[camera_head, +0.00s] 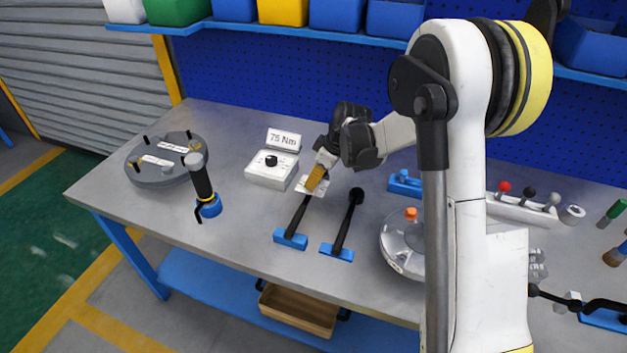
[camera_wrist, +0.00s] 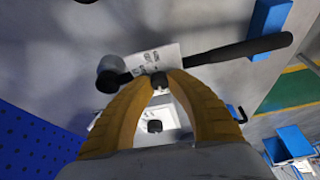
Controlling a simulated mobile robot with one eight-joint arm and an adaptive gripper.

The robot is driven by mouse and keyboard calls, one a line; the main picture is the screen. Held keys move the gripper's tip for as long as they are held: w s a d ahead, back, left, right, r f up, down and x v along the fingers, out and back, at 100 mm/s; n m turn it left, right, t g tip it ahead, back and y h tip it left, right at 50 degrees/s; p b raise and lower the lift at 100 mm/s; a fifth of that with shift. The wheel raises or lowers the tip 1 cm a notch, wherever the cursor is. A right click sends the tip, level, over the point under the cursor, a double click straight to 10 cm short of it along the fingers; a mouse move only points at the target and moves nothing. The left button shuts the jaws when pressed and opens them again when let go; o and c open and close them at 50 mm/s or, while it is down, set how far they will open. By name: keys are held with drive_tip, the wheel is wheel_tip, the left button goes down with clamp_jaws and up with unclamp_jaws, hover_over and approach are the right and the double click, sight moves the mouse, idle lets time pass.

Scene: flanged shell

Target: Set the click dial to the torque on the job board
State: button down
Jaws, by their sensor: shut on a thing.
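A white box (camera_head: 268,172) with a black dial knob (camera_head: 271,160) stands on the bench, and a card reading "75 Nm" (camera_head: 284,140) stands at its back. My gripper (camera_head: 312,184) is right of the box. Its yellow fingers (camera_wrist: 159,77) are closed at a black-handled wrench (camera_head: 298,214), by a white tag with small lettering I cannot read (camera_wrist: 151,61). The wrench also shows in the wrist view (camera_wrist: 240,50). The exact spot gripped is partly hidden. The box and knob show between the fingers in the wrist view (camera_wrist: 155,126), apart from them.
A second black wrench (camera_head: 346,220) lies to the right, in a blue rest (camera_head: 337,253). A grey round flanged part (camera_head: 165,165) and a blue-based tool (camera_head: 206,205) are at left. A silver round shell (camera_head: 398,255) is at right, partly behind my arm. The front left bench is clear.

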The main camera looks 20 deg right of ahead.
drive_tip(key=m+t+h, duration=0.1)
drive_tip(key=m, duration=0.3)
drive_tip(key=shift+s+a+m, duration=0.1)
drive_tip(key=shift+m, duration=0.2)
drive_tip(key=m+h, duration=0.1)
drive_tip(key=m, duration=0.1)
drive_tip(key=m+h, duration=0.1)
drive_tip(key=m, duration=0.2)
drive_tip(key=shift+a+t+h, duration=0.1)
drive_tip(key=shift+t+h, duration=0.2)
drive_tip(key=m, duration=0.2)
drive_tip(key=m+h, duration=0.1)
drive_tip(key=m, duration=0.2)
drive_tip(key=shift+h, duration=0.3)
drive_tip(key=m, duration=0.2)
drive_tip(key=m+g+h, duration=0.1)
drive_tip(key=m, duration=0.2)
drive_tip(key=shift+g+h, duration=0.3)
drive_tip(key=c, duration=1.2)
unclamp_jaws()
drive_tip(key=shift+c, duration=0.2)
